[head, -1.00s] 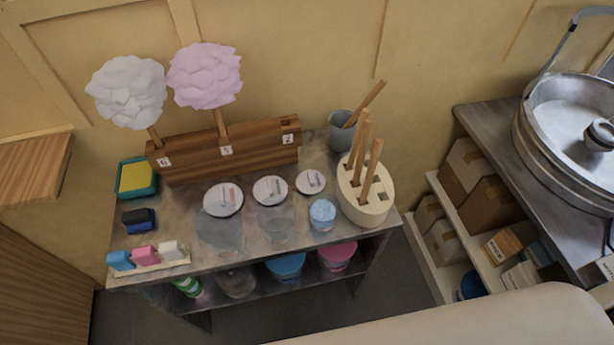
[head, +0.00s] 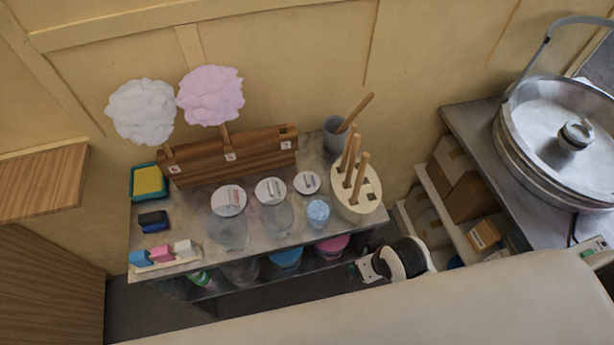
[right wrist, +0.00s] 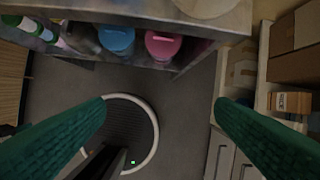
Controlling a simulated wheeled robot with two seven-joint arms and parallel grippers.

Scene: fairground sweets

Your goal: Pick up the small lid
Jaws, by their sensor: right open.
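The small lid (head: 307,182) is a pale round disc with a label, lying on the grey table's top at the right of two larger lids (head: 228,200). It is in the head view only, behind a small clear jar of blue sweets (head: 318,210). My right gripper (head: 357,270) is low by the table's front right edge, apart from the lid and in front of it. In the right wrist view its two green fingers (right wrist: 162,105) are spread wide with nothing between them. My left gripper is in neither view.
A cream holder (head: 352,207) with upright wooden sticks stands right of the small lid. A grey cup (head: 335,136) and a wooden rack (head: 235,155) with candyfloss stand behind. Lidded tubs (right wrist: 163,44) sit on the shelf below the tabletop.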

